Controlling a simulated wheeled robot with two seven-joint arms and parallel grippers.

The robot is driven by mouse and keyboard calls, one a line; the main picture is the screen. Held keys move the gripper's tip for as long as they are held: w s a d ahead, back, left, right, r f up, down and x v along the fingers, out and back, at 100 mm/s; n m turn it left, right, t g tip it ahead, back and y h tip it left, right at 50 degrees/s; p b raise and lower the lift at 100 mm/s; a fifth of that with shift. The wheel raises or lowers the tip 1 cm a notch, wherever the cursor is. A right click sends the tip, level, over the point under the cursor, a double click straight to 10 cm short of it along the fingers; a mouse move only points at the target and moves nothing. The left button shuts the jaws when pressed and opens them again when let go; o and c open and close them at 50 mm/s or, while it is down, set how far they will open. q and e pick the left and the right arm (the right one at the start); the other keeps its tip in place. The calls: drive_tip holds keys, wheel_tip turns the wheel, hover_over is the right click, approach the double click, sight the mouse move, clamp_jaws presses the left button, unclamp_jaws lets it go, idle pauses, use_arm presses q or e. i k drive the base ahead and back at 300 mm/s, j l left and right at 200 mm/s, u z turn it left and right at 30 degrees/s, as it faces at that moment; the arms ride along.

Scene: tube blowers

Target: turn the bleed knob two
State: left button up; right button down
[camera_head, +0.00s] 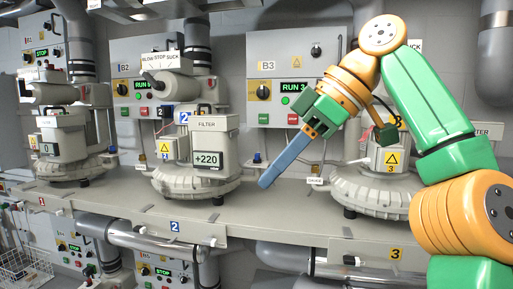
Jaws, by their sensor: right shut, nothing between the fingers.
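My right gripper (266,182) reaches in from the right, its long blue fingers shut together and pointing down and left, with nothing held. Its tips are just right of and below a small blue-capped knob (257,157) beside blower two, apart from it as far as I can tell. The knob's label is too small to read, so I cannot confirm it is bleed knob two. Blower two (185,180) stands on the shelf, with a grey filter box (209,135) reading +220 and a blue number 2. My left gripper is not in view.
A grey shelf (255,225) carries three blowers. Blower one (65,150) is at left; blower three (375,190) is partly behind my right arm. Wall panels B2 (125,85) and B3 (265,75) show green RUN displays. A similar blue-capped knob (112,150) sits beside blower one.

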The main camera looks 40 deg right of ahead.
sight(256, 159)
drive_tip(key=i+l, duration=1.4)
drive_tip(key=l, duration=0.15)
